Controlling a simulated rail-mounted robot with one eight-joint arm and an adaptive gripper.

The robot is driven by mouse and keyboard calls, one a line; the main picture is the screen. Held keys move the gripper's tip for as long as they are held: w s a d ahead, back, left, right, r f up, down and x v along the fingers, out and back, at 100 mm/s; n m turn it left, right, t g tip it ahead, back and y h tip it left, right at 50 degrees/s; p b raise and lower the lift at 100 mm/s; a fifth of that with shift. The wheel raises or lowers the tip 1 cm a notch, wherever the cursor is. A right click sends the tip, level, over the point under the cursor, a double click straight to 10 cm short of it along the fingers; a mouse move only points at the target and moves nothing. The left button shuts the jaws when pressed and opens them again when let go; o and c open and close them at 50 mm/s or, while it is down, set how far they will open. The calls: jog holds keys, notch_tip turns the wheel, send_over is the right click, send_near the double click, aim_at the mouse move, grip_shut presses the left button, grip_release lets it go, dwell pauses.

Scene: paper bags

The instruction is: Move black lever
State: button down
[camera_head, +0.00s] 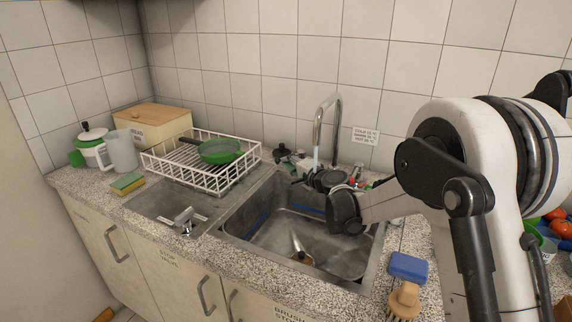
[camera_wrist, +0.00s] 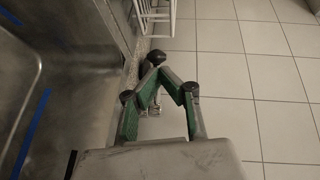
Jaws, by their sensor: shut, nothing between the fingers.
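In the wrist view, my gripper (camera_wrist: 158,72) has green fingers with black joints, and its tips meet in a point. It holds nothing. A round black knob (camera_wrist: 156,57), which looks like the end of the black lever, shows just beyond the fingertips; I cannot tell whether they touch. A small metal part shows behind the fingers. In the head view, the curved chrome faucet (camera_head: 318,125) stands behind the sink. Small black fittings (camera_head: 282,150) sit left of it. My dark wrist hides part of the area at the faucet base, and the fingertips are not clear there.
The metal sink (camera_head: 275,235) lies below my arm, with a brush inside. A blue sponge (camera_head: 408,267) and a wooden brush (camera_head: 404,302) lie at front right. The tiled wall (camera_wrist: 275,85) is close behind.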

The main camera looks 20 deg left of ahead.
jog(key=s+d+r+n+h, duration=0.1)
jog(key=s+d+r+h, duration=0.15)
jog(key=s+d, duration=0.55)
jog(key=s+d+r+n+h, duration=0.15)
jog(key=s+d+r, duration=0.3)
jog(key=d, duration=0.65)
jog(key=s+d+r+n+h, duration=0.1)
jog(key=s+d+r, duration=0.2)
jog(key=s+d, duration=0.5)
jog(key=s+d+f+n+g+h, duration=0.1)
jog(key=s+d+h, duration=0.3)
jog(key=s+d, duration=0.7)
jog(key=s+d+f+n+g+h, duration=0.1)
jog(key=s+d+f+h, duration=0.3)
jog(key=s+d, duration=0.7)
jog(key=shift+s+d+f+g, duration=0.3)
jog(key=shift+d, duration=0.6)
